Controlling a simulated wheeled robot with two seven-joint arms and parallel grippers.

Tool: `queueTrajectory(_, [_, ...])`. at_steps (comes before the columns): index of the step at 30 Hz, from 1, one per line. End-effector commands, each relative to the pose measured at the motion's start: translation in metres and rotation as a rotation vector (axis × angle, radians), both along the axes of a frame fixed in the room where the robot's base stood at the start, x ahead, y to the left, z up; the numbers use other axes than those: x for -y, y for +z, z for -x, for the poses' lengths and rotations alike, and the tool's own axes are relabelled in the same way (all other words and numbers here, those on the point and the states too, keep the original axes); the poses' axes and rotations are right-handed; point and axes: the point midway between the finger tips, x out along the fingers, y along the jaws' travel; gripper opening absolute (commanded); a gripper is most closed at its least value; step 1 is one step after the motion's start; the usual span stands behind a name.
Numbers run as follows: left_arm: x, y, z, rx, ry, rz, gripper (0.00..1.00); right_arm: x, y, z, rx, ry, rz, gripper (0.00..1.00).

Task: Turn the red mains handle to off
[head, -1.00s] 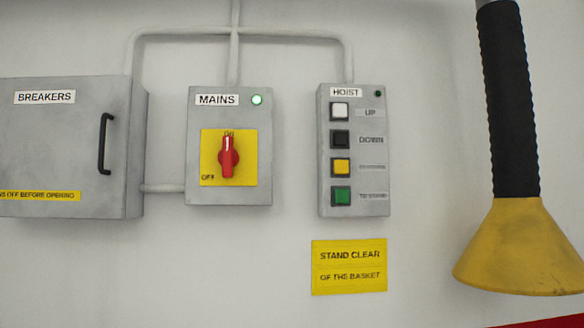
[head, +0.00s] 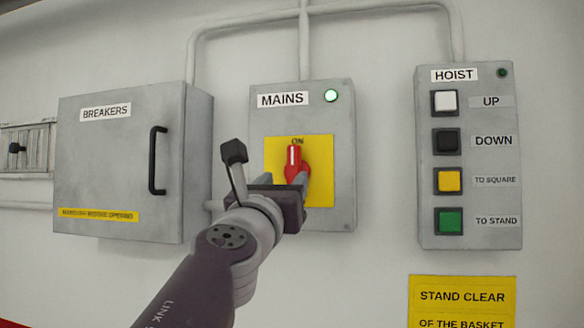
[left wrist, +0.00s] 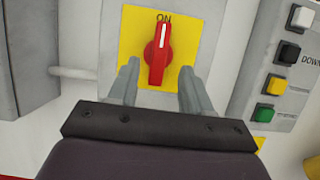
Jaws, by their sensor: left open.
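The red mains handle (head: 294,160) sits on a yellow plate (head: 322,190) on the grey MAINS box (head: 343,150). It points up at ON, and the green lamp (head: 331,96) on the box is lit. My left gripper (head: 300,180) is in front of the plate and hides the handle's lower part and the OFF label in the head view. In the left wrist view the handle (left wrist: 159,55) stands upright between and beyond the two open fingers (left wrist: 158,78). I cannot tell whether a finger touches it. My right gripper is not in view.
The closed BREAKERS box (head: 110,165) with a black handle (head: 157,160) is left of the MAINS box. The HOIST panel (head: 470,160) with several buttons is on the right. A yellow sign (head: 462,300) is below it.

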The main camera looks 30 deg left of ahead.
Motion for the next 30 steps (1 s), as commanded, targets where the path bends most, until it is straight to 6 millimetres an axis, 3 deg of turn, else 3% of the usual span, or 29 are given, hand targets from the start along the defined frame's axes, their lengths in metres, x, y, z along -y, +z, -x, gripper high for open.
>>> queueTrajectory(3, [-0.006,0.015,-0.025,0.0,-0.002,0.001,0.49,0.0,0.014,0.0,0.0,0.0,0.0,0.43])
queueTrajectory(7, [-0.01,0.021,-0.042,0.001,-0.002,0.002,0.49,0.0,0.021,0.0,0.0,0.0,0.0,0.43])
queueTrajectory(20, [-0.012,0.022,-0.052,0.001,-0.002,0.004,0.49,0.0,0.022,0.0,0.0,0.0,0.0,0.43])
queueTrajectory(24, [-0.012,0.022,-0.052,0.001,-0.002,0.004,0.07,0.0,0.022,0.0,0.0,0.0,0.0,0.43])
queueTrajectory(25, [-0.012,0.022,-0.052,0.001,-0.002,0.004,0.0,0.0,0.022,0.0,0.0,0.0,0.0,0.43])
queueTrajectory(30, [-0.012,0.022,-0.052,0.002,-0.002,0.007,0.0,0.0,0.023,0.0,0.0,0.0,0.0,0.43])
